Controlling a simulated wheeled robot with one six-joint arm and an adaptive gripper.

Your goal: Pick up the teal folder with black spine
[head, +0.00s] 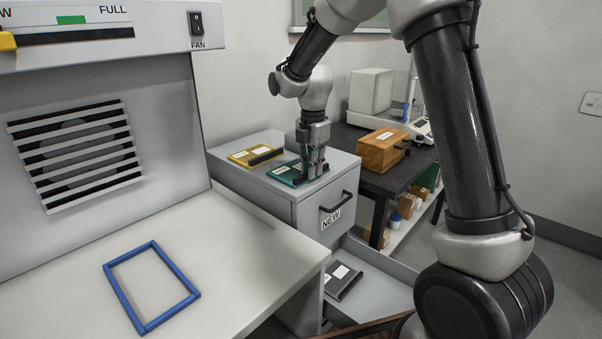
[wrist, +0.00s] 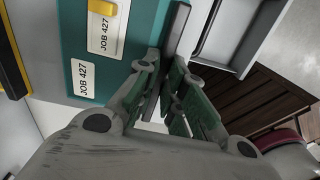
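The teal folder with black spine (head: 283,171) lies flat on top of the grey cabinet (head: 338,170). In the wrist view its teal cover (wrist: 125,62) shows two white JOB 427 labels and a small yellow tab. My gripper (head: 315,173) points down at the folder's right part, over the black spine. In the wrist view its green-padded fingers (wrist: 172,82) are close together, with the spine (wrist: 178,35) running between them. They look shut on it. The fingers hide part of the spine.
A yellow folder (head: 245,155) lies left of the teal one. A drawer (head: 375,270) below stands open with a dark folder (head: 348,283) inside. A wooden box (head: 380,152) stands on the black table behind. A blue frame (head: 118,292) lies on the white bench.

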